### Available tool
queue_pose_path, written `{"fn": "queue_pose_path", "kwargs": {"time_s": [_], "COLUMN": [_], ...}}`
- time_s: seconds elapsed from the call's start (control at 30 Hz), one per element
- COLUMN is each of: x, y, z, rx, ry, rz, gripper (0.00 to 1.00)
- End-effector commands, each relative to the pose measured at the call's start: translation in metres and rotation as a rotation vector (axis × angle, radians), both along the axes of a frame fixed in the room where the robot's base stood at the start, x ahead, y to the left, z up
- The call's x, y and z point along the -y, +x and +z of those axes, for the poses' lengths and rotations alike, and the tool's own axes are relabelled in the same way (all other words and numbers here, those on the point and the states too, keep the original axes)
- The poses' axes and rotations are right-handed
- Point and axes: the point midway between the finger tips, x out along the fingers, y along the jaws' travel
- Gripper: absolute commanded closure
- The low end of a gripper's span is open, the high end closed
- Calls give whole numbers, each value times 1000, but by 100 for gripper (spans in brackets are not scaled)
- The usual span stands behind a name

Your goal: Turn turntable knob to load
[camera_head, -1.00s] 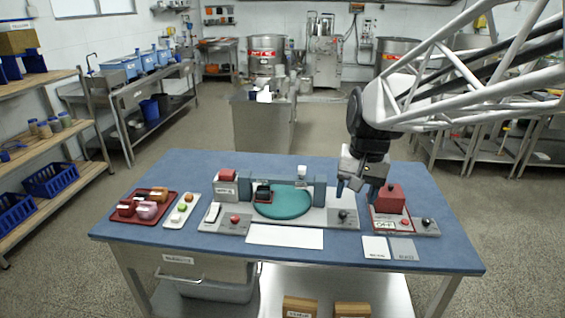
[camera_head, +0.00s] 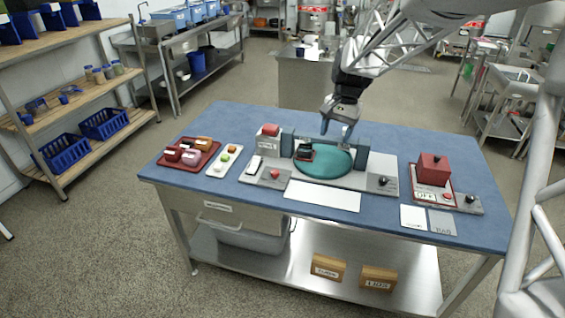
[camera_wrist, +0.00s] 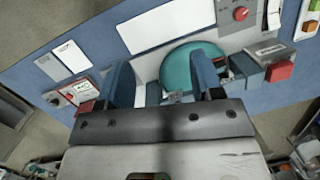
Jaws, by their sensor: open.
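The teal round turntable (camera_head: 323,164) sits in a grey base (camera_head: 385,172) on the blue table. A black knob (camera_head: 381,181) stands on the base's right front panel. A small dark box-like item (camera_head: 304,152) is on the turntable's left part. My gripper (camera_head: 335,131) is open and empty, pointing down above the turntable's back right edge, behind and left of the black knob and apart from it. In the wrist view the turntable (camera_wrist: 190,65) shows between and behind my spread blue fingers; I cannot make out its black knob there.
A red button (camera_head: 275,174) is on the base's left front panel. A red block device (camera_head: 433,170) with another black knob (camera_head: 470,199) stands to the right. A red tray (camera_head: 188,153) and a white tray (camera_head: 224,161) lie left. A white sheet (camera_head: 322,196) lies in front.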

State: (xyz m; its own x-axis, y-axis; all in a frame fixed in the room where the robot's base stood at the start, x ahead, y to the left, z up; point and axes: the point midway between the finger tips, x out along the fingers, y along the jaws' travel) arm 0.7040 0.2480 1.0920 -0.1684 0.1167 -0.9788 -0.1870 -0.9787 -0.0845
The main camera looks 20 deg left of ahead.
Motion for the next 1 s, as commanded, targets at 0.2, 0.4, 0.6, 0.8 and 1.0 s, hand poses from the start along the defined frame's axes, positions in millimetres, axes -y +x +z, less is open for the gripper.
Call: {"fn": "queue_pose_path", "kwargs": {"time_s": [0.2, 0.4, 0.6, 0.8, 1.0], "x": [-42, -80, -120, -159, -187], "y": [32, 57, 77, 94, 104], "z": [-31, -62, -96, -133, -160], "rx": [-50, -93, -136, -177, -208], "ry": [-3, -8, -15, -25, -33], "rz": [-13, -25, -38, -50, -59], "gripper": [40, 40, 40, 40, 40]}}
